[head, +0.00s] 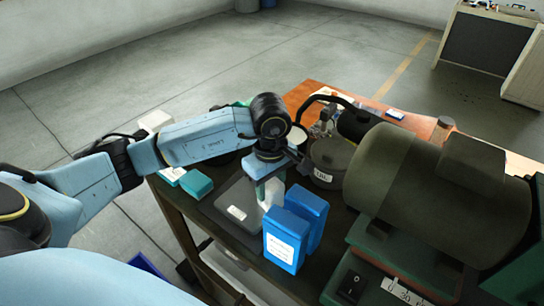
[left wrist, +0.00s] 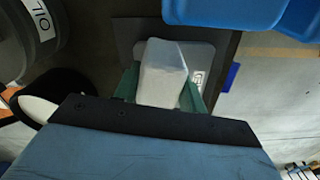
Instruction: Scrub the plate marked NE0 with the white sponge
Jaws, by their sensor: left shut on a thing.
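The white sponge (head: 272,194) is held between the fingers of my left gripper (head: 266,187), which points down. In the left wrist view the sponge (left wrist: 162,72) sits between the green fingers of the gripper (left wrist: 160,92). A grey plate (head: 228,198) with a white label lies flat on a dark mat below and to the left of the sponge. The plate (left wrist: 208,58) also shows behind the sponge in the left wrist view, partly covered; its label is too small to read surely. I cannot tell whether the sponge touches the plate. My right gripper is out of view.
Two upright blue boxes (head: 285,240) stand close in front of the gripper. A large green machine (head: 390,180) fills the right of the bench. A dark labelled pot (head: 328,160) stands behind the gripper. Teal blocks (head: 196,184) lie at the bench's left edge.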

